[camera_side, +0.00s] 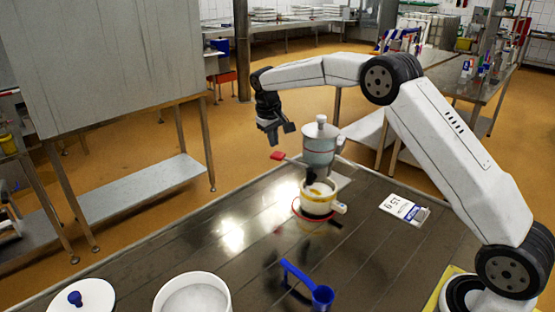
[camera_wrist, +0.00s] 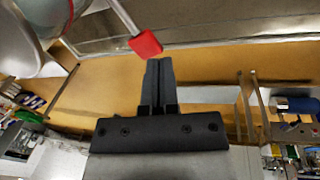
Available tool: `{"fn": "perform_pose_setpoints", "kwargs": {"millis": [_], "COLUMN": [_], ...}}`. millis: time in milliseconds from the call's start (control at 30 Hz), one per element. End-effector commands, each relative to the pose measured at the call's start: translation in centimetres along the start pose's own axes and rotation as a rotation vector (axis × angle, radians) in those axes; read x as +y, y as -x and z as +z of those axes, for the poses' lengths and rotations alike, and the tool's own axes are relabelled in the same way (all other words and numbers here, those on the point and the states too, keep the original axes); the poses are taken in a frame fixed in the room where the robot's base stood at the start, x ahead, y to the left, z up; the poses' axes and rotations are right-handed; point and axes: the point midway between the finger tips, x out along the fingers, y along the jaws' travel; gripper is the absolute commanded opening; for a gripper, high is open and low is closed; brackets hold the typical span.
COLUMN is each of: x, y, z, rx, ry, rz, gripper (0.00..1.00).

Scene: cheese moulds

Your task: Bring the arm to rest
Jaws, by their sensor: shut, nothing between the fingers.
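My gripper (camera_side: 277,132) is raised in the air above the far edge of the table, to the left of the grey lidded container. In the wrist view its two dark fingers (camera_wrist: 158,82) are together with nothing between them. My arm reaches in from the right and bends over the table. A red-ended handle (camera_side: 278,156) sticks out leftwards just below the gripper. In the wrist view the red end (camera_wrist: 146,43) appears just beyond the fingertips, apart from them as far as I can tell.
The table's left middle is clear.

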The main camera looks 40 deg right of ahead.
Motion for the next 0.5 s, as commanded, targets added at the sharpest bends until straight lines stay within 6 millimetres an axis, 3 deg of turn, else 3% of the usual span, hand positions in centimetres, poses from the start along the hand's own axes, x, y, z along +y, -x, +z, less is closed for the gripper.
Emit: {"fn": "perform_pose_setpoints", "kwargs": {"millis": [500], "x": [-3.5], "y": [-0.1], "z": [8.0], "rx": [0.07], "ry": [0.066], "rz": [-0.081], "gripper": [0.0]}}
